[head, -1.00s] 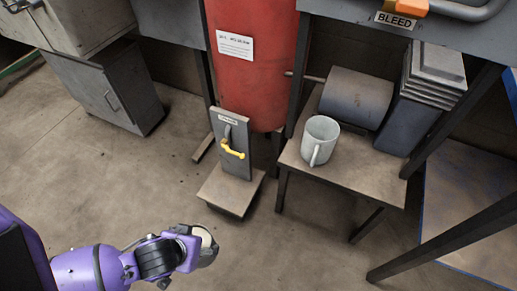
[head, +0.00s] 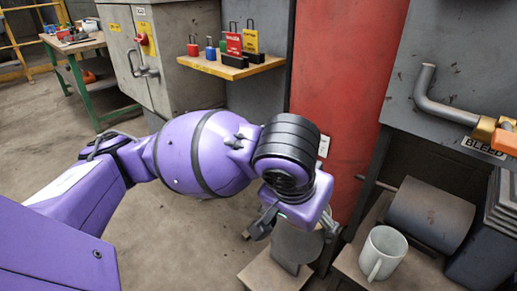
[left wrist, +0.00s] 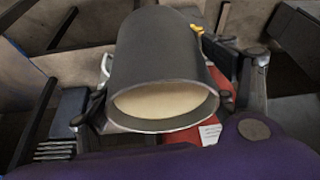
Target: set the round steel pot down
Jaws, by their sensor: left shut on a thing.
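The round steel pot (left wrist: 160,55) is a dark grey cylinder in the left wrist view, its open rim facing the camera and something cream-coloured inside. My left gripper (left wrist: 170,92) has a finger on either side of it and is shut on it. In the head view the pot (head: 298,244) shows partly below my left gripper (head: 296,228), over the area of a low wooden stand (head: 262,276). The gripper and wrist hide its upper part. I cannot tell whether the pot touches anything below. My right gripper is not in view.
A grey mug (head: 383,252) stands on a wooden table (head: 352,262) to the right. A red cylinder (head: 348,90) rises behind my gripper. A small shelf (head: 232,66) with coloured padlocks is at the back. Open floor (head: 180,240) lies to the left.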

